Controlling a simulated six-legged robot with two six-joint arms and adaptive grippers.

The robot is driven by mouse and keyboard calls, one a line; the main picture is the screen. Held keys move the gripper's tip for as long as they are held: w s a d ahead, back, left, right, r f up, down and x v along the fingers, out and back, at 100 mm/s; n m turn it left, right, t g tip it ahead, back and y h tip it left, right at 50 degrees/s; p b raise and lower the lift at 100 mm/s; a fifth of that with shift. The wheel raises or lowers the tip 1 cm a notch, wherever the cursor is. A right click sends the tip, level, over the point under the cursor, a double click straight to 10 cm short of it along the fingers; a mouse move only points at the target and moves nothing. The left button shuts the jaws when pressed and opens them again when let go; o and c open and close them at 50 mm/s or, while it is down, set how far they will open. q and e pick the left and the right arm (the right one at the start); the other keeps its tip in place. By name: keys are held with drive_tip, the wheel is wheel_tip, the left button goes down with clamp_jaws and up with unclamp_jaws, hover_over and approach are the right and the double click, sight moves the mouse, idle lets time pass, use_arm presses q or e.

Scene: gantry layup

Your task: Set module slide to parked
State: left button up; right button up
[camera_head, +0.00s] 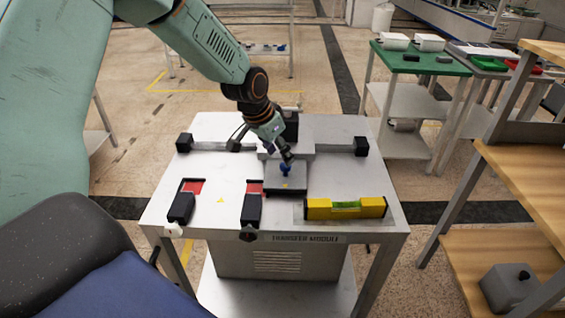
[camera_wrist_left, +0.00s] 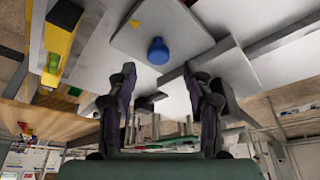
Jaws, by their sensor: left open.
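The module slide's grey carriage plate (camera_head: 284,188) carries a blue knob (camera_head: 286,170) and sits right of the middle of the transfer module table. Its rail (camera_head: 335,147) runs left to right between two black end blocks. My left gripper (camera_head: 287,157) is over the plate, close to the knob. In the left wrist view the gripper (camera_wrist_left: 162,78) is open, its two fingers spread apart. The blue knob (camera_wrist_left: 157,50) shows beyond the fingertips, between their lines, on the plate with a yellow triangle. Contact with the knob cannot be told. My right gripper is not in view.
A yellow spirit level (camera_head: 345,208) lies on the table right of the plate. Two black blocks with red patches (camera_head: 181,203) (camera_head: 253,207) stand at the front left. A green-topped table (camera_head: 420,62) and a wooden shelf (camera_head: 525,165) stand to the right.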

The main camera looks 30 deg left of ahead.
sight(284, 165)
use_arm(q)
drive_tip(key=shift+w+d+f+b, duration=0.25)
drive_tip(key=shift+d+f, duration=0.05)
drive_tip(key=shift+f, duration=0.35)
drive_tip(key=shift+w+d+f+b, duration=0.2)
drive_tip(key=shift+d+f, duration=0.05)
drive_tip(key=shift+f, duration=0.35)
drive_tip(key=shift+w+a+f+b, duration=0.15)
drive_tip(key=shift+w+f, duration=0.05)
drive_tip(key=shift+f, duration=0.2)
drive_tip(key=shift+w+a+f+b, duration=0.15)
drive_tip(key=shift+f, duration=0.25)
drive_tip(key=shift+a+f, duration=0.15)
drive_tip(key=shift+d+r, duration=0.2)
drive_tip(key=shift+d, duration=0.2)
drive_tip(key=shift+c, duration=0.6)
drive_tip(key=shift+a+f, duration=0.15)
drive_tip(key=shift+a, duration=0.15)
drive_tip(key=c, duration=0.5)
drive_tip(key=shift+d, duration=0.1)
drive_tip(key=shift+c, duration=1.2)
drive_tip(key=shift+w, duration=0.1)
clamp_jaws()
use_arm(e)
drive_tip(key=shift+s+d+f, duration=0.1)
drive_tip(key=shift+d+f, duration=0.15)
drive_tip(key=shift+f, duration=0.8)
